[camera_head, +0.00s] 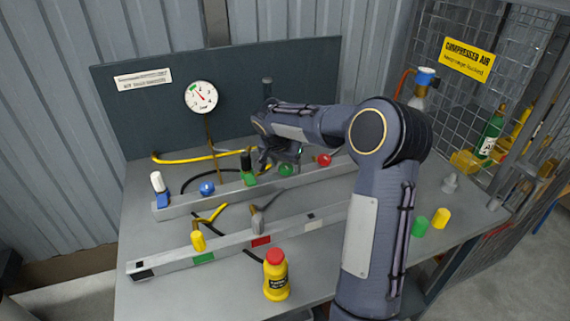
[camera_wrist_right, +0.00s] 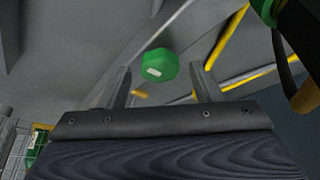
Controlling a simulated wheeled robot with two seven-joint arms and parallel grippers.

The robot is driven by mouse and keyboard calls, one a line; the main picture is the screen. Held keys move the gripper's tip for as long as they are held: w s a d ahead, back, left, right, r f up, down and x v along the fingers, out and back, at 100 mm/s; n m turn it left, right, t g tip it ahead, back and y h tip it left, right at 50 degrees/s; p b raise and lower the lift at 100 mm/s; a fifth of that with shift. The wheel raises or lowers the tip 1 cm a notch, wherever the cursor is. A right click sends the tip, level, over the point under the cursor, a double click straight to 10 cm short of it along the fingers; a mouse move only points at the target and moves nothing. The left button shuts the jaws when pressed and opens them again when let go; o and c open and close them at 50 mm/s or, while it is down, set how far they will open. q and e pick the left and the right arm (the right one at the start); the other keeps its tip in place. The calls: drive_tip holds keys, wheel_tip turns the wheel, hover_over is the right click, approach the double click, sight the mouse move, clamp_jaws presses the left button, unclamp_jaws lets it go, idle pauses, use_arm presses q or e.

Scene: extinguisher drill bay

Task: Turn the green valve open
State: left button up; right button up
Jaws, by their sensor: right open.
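The green valve (camera_head: 286,170) is a round knob on the rear grey rail, between a green-and-black fitting (camera_head: 249,177) and a red knob (camera_head: 323,160). In the right wrist view the green valve (camera_wrist_right: 158,65) shows a small pale mark and lies in line with the gap between the fingers. My right gripper (camera_head: 281,163) is open just above and behind it in the head view, and partly hides it. In the wrist view both fingers of the right gripper (camera_wrist_right: 161,82) are apart, with nothing held. Whether they touch the knob cannot be told. My left gripper is out of view.
A blue knob (camera_head: 207,188) and a white-and-blue fitting (camera_head: 159,188) are on the rear rail's left. The front rail (camera_head: 228,246) carries a yellow fitting (camera_head: 198,240). A yellow bottle (camera_head: 276,277) with red cap stands in front. Yellow hose (camera_wrist_right: 234,35) runs beside the fingers.

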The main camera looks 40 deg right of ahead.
drive_tip(key=shift+f, duration=0.1)
drive_tip(key=c, duration=1)
